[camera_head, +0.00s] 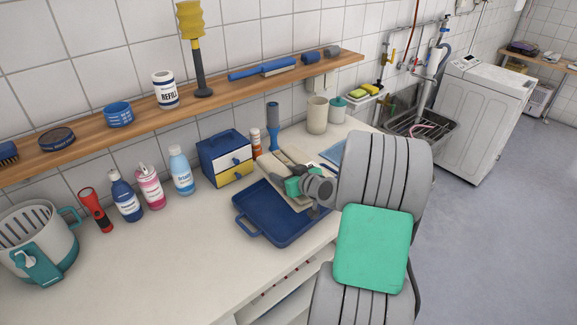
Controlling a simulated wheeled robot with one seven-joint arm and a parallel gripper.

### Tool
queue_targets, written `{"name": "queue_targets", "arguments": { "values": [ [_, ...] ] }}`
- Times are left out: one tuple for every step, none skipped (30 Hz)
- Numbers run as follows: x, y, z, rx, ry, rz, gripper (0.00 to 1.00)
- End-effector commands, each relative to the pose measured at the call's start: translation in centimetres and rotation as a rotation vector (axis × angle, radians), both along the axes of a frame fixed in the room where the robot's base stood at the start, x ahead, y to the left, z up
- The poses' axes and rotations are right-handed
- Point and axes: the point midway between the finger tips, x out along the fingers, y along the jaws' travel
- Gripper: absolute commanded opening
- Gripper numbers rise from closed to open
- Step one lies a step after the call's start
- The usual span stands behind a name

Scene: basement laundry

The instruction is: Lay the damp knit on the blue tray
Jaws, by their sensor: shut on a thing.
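The blue tray (262,226) lies on the white counter, with a handle at its near left side. A beige, flat piece that looks like the damp knit (277,187) is at the tray's back right part, under and beside my gripper. My gripper (292,186), grey and teal, is over the tray's right side, shut on the knit. Its fingertips are mostly hidden. I cannot tell how much of the knit touches the tray. The left and front parts of the tray floor are bare.
A blue and yellow drawer box (226,158) stands just behind the tray. A wooden shelf (218,99) runs above. My arm hides the counter's right part.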

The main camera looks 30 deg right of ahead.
Motion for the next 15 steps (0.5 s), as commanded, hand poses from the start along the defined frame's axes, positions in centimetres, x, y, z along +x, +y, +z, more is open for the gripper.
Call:
{"name": "queue_targets", "arguments": {
  "values": [
    [0.02,-0.1,-0.56,-0.001,-0.002,-0.002,0.0],
    [0.02,-0.12,-0.72,-0.001,-0.003,-0.002,0.0],
    [0.02,-0.15,-0.88,-0.001,-0.003,-0.003,0.0],
    [0.01,-0.17,-0.96,-0.001,-0.003,-0.003,0.0],
    [0.01,-0.18,-1.02,-0.001,-0.003,-0.003,0.0],
    [0.0,-0.2,-1.04,-0.002,-0.003,-0.003,0.0],
    [-0.01,-0.21,-1.03,-0.002,-0.003,-0.003,0.0],
    [-0.01,-0.22,-1.02,-0.002,-0.003,-0.003,0.0],
    [-0.02,-0.23,-1.01,-0.002,-0.003,-0.003,0.0],
    [-0.02,-0.24,-1.0,-0.002,-0.003,-0.003,0.0],
    [-0.03,-0.25,-1.0,-0.002,-0.003,-0.005,0.0],
    [-0.04,-0.27,-1.0,-0.002,-0.003,-0.005,0.52],
    [-0.04,-0.27,-1.0,-0.002,-0.003,-0.005,0.55],
    [-0.04,-0.28,-1.01,-0.002,-0.003,-0.005,0.57],
    [-0.05,-0.29,-1.01,-0.002,-0.003,-0.005,0.6]
  ]
}}
